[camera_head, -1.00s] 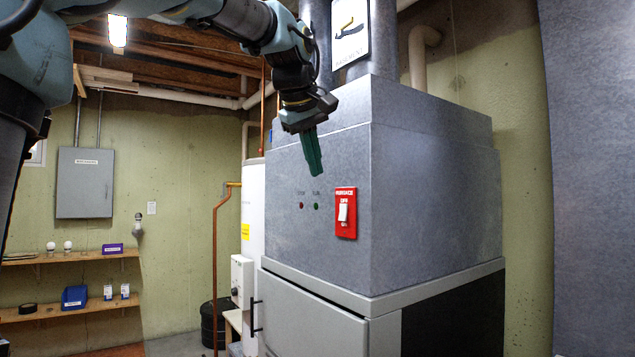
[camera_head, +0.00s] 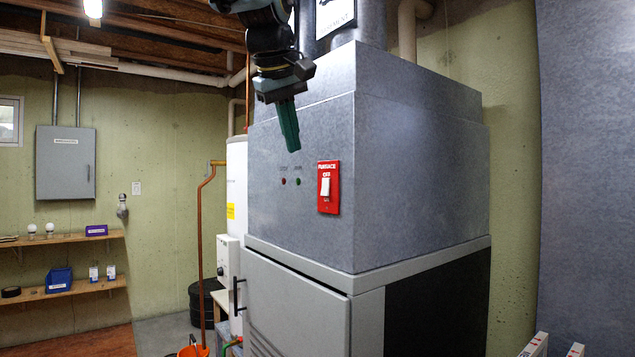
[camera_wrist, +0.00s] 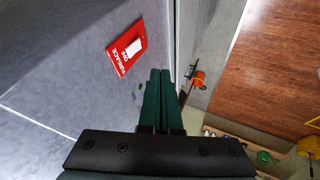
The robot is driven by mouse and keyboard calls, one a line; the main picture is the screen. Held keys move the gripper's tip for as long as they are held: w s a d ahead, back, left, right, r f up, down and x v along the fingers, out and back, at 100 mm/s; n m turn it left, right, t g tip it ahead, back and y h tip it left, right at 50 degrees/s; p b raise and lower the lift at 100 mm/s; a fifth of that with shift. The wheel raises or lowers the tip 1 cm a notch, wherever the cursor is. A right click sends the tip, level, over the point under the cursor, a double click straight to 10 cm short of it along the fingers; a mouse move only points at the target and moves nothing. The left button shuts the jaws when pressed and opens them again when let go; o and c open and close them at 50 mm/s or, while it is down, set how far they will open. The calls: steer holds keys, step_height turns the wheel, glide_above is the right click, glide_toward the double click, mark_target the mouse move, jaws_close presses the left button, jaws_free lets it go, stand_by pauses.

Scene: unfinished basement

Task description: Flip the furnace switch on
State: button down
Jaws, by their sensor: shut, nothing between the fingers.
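The furnace switch (camera_head: 325,187) is a white rocker on a red plate labelled FURNACE, on the front of the grey metal furnace (camera_head: 425,180). OFF is printed above the rocker; I cannot tell which way it is tipped. In the wrist view the switch (camera_wrist: 133,48) is left of the fingers. My gripper (camera_head: 293,148) is shut and empty, its dark green fingers pointing down. In the head view it shows up and left of the switch plate, apart from it. The wrist view shows the fingertips (camera_wrist: 160,74) together, beside the furnace front.
The lower furnace door has a black handle (camera_head: 238,295). A white water heater (camera_head: 236,190) and copper pipe stand to the left. An orange bucket (camera_head: 194,350) is on the floor. White objects (camera_head: 535,346) are low at right.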

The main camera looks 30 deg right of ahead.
mark_target(325, 187)
steer(key=w+d+f+p, duration=0.1)
steer(key=d+f, duration=0.1)
steer(key=f, duration=0.1)
steer(key=w+d+f+p, duration=0.1)
steer(key=w+d+f, duration=0.1)
steer(key=d, duration=0.1)
steer(key=w+d+f+p, duration=0.1)
steer(key=w+d+f, duration=0.1)
steer(key=f, duration=0.1)
steer(key=shift+w+d+f+p, duration=0.1)
steer(key=shift+d+f+p, duration=0.25)
steer(key=shift+p, duration=0.05)
steer(key=shift+d+f+h+b, duration=0.1)
steer(key=shift+f+h+b, duration=0.25)
steer(key=shift+b, duration=0.45)
steer(key=shift+r, duration=0.25)
steer(key=shift+r+p, duration=0.1)
steer(key=shift+p, duration=0.2)
